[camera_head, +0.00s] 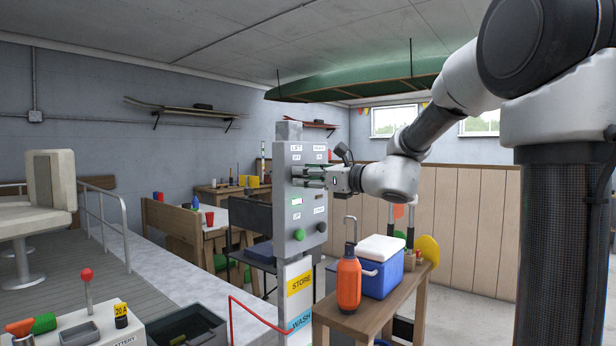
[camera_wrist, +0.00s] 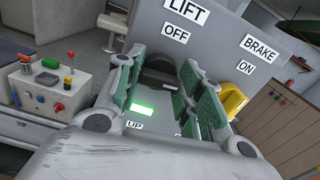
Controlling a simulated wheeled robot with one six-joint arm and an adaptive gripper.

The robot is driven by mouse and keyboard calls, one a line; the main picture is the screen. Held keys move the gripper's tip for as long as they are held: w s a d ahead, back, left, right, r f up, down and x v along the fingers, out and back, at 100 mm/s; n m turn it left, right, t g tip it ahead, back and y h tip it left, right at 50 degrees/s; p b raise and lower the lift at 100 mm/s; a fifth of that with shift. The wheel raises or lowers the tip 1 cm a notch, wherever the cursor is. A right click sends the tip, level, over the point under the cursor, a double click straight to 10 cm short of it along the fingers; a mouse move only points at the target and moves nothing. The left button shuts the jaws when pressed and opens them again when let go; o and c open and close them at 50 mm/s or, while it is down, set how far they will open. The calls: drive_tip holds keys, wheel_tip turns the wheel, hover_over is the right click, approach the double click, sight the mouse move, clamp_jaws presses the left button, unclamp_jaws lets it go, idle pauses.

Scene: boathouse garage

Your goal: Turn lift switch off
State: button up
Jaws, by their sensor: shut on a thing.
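A grey control box (camera_head: 291,240) stands upright on a post in the head view. Its front has LIFT and BRAKE labels at the top. My gripper (camera_head: 303,176) reaches it from the right, at the upper part of the front. In the wrist view, my gripper (camera_wrist: 163,88) has its green-padded fingers on either side of the dark lift switch (camera_wrist: 158,78), below the LIFT and OFF labels. It is shut on that switch. The fingers hide much of the switch, so I cannot tell its position.
A yellow brake switch (camera_wrist: 233,100) sits close to the right finger. A lit green indicator (camera_wrist: 141,108) is below the lift switch. A wooden table (camera_head: 345,317) with an orange jug (camera_head: 348,285) and blue cooler (camera_head: 380,275) stands below my arm.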

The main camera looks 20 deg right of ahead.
drive_tip(key=shift+s+a+f+n, duration=0.1)
drive_tip(key=shift+n, duration=4)
drive_tip(key=shift+a+f+n, duration=0.1)
drive_tip(key=shift+n, duration=4.3)
drive_tip(key=o, duration=1)
drive_tip(key=shift+d, duration=0.1)
drive_tip(key=v, duration=1.2)
